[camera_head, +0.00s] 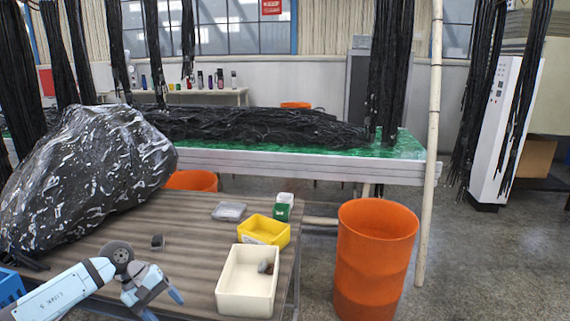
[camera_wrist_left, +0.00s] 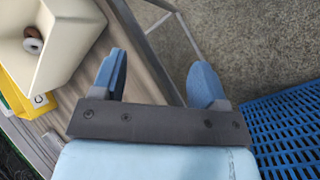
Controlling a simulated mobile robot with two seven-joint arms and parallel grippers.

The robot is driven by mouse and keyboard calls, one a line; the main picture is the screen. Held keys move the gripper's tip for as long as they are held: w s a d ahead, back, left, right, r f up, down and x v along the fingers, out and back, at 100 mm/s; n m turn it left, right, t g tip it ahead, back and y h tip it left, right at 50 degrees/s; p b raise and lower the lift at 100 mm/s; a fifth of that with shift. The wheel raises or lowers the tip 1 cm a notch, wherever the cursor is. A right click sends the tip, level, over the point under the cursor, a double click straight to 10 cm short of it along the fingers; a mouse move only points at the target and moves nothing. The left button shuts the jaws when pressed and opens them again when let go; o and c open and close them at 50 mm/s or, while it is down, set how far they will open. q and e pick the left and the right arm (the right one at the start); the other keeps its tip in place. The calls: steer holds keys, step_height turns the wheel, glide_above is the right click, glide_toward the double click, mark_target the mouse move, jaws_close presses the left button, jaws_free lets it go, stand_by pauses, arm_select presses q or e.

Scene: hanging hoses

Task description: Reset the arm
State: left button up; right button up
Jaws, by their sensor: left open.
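My left arm comes in from the lower left of the head view. Its gripper (camera_head: 163,304) is low over the front of the wooden table (camera_head: 196,262), to the left of the cream bin. In the left wrist view the two blue fingers of the left gripper (camera_wrist_left: 158,80) stand wide apart with nothing between them. Beyond them the table edge and grey floor show. My right arm and gripper are not in view.
A cream bin (camera_head: 232,296) with small parts, a yellow bin (camera_head: 276,232) and a large black plastic bag (camera_head: 90,175) are on the table. An orange barrel (camera_head: 375,262) stands right. A blue slatted crate (camera_wrist_left: 290,135) is near the gripper. Black hoses (camera_head: 390,80) hang behind.

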arm_select(q)
steer(key=s+d+r+n+t+h, duration=0.1)
steer(key=s+d+n+t+h, duration=0.4)
steer(key=d+n, duration=0.55)
steer(key=s+d+r+n+t+h, duration=0.1)
steer(key=s+d+n+t+h, duration=0.35)
steer(key=d+n, duration=0.6)
steer(key=s+a+f+m+t+y, duration=0.1)
steer(key=s+a+f+m+y, duration=0.2)
steer(key=s+f+m+y, duration=0.85)
steer(key=s+a+m+t+y, duration=0.15)
steer(key=s+m, duration=0.45)
steer(key=m, duration=1.3)
steer(key=s+a+r+p, duration=0.1)
steer(key=a+r+p, duration=0.2)
steer(key=r+p, duration=1.4)
steer(key=p, duration=1)
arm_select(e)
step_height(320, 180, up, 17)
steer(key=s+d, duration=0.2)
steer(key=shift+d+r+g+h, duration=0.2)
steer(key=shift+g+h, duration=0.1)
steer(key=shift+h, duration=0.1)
arm_select(q)
steer(key=shift+m+y, duration=0.25)
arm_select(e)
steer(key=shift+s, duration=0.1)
